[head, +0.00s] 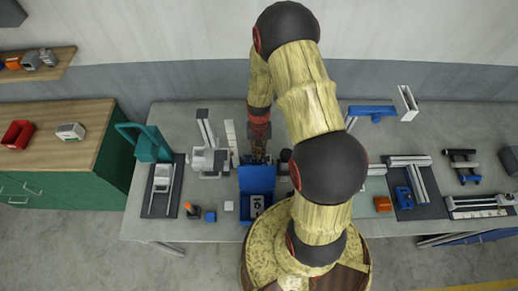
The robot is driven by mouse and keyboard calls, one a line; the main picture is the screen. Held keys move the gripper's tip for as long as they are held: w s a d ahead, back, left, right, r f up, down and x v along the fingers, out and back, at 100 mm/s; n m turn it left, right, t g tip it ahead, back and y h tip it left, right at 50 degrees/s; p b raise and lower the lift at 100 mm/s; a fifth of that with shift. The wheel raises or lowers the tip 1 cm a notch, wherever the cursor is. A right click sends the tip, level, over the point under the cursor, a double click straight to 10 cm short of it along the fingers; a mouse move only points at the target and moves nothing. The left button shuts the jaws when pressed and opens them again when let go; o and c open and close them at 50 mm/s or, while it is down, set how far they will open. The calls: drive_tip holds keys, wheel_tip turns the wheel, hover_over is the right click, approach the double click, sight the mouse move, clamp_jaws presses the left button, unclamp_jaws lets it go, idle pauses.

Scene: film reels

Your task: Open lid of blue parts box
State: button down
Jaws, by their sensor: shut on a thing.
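The blue parts box (243,208) stands on the grey bench in the middle of the head view, left of my arm. Its lid (257,178) shows as a blue panel at the back of the box, apparently raised. The front of the box is uncovered, and a small light-grey item (257,204) shows inside. My gripper (259,158) reaches down at the lid's far edge and is shut on the lid. The fingertips are small and dark here, and their exact contact is hard to see.
My arm covers the bench just right of the box. A small blue block (210,216), an orange-tipped item (191,210) and a white cube (229,206) stand left of the box. A grey-white device (208,158) stands behind them. An orange block (382,204) lies further right.

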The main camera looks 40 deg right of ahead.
idle(0.4)
drive_tip(key=shift+s+a+r+t+h, duration=0.25)
drive_tip(key=shift+s+a+r, duration=0.15)
drive_tip(key=shift+s+r, duration=0.15)
drive_tip(key=shift+s+a+r+t+h, duration=0.15)
drive_tip(key=shift+s+a+r+t, duration=0.1)
drive_tip(key=shift+s+a+r, duration=0.25)
drive_tip(key=shift+d, duration=0.15)
wheel_tip(320, 180, up, 12)
drive_tip(key=shift+w+d, duration=0.25)
drive_tip(key=shift+w, duration=0.05)
drive_tip(key=shift+f, duration=0.1)
